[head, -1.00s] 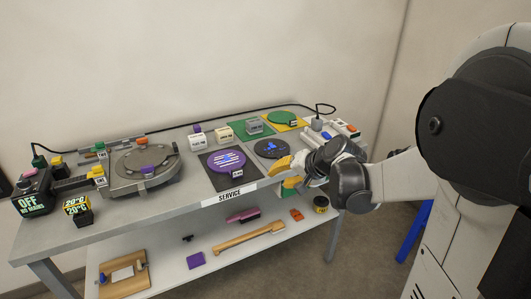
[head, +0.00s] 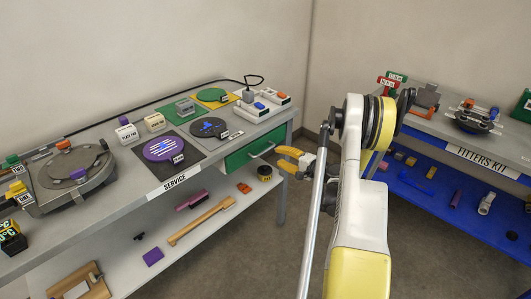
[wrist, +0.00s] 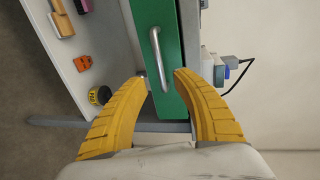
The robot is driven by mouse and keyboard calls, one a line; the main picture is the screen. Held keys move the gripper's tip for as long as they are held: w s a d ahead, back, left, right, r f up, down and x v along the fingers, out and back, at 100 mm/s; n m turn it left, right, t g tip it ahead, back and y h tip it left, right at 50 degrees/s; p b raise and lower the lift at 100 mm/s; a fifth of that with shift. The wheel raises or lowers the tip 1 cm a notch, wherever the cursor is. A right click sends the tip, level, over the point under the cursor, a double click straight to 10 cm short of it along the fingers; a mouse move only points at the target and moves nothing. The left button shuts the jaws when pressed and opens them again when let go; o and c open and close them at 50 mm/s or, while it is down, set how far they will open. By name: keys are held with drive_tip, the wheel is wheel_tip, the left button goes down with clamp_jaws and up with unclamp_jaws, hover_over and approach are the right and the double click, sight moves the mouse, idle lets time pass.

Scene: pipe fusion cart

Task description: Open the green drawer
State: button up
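The green drawer (head: 248,150) sits under the right end of the grey service table and looks shut. Its metal bar handle (head: 262,150) shows on the front, and in the wrist view the handle (wrist: 160,58) stands ahead of my gripper. My gripper (head: 292,160) has yellow fingers and is just right of the drawer front in the head view.
A yellow-and-black tape roll (head: 265,172) and orange piece (head: 244,188) lie on the lower shelf (head: 200,235). Pads and small blocks cover the tabletop. A blue fitters kit table (head: 440,200) stands at right. Floor between the tables is open.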

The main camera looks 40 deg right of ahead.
sight(266, 151)
drive_tip(key=b+x, duration=0.2)
drive_tip(key=x, duration=0.6)
drive_tip(key=shift+w+f, duration=0.1)
drive_tip(key=shift+w, duration=0.15)
drive_tip(key=shift+c, duration=0.5)
clamp_jaws()
